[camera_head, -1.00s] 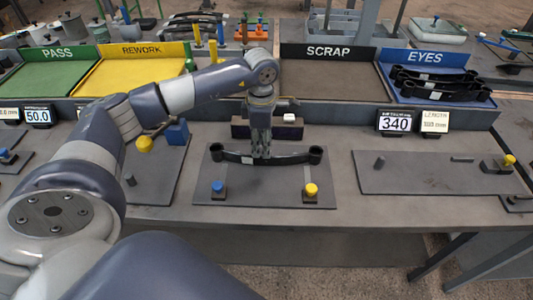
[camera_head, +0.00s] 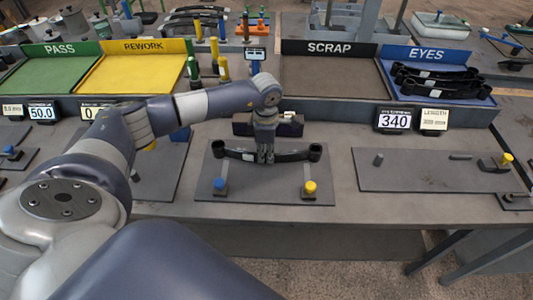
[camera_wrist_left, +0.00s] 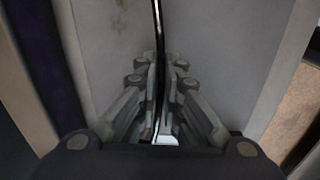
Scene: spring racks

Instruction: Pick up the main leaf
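The main leaf (camera_head: 238,154) is a long, black, curved strip with a rolled eye at each end. It lies across the dark grey fixture plate (camera_head: 265,190) at the middle of the table. My left gripper (camera_head: 265,159) points down at the leaf's middle, its fingers on either side of it. In the left wrist view the leaf (camera_wrist_left: 157,22) shows as a thin dark edge between the two fingers (camera_wrist_left: 161,85), which look closed on it. The leaf shows no clear lift from the plate. My right gripper is out of view.
A blue knob (camera_head: 219,184) and a yellow knob (camera_head: 310,187) stand at the plate's front. A dark block (camera_head: 290,126) stands behind the leaf. The SCRAP tray (camera_head: 330,80) is empty; the EYES tray (camera_head: 400,97) holds black leaves. Another plate (camera_head: 430,172) lies right.

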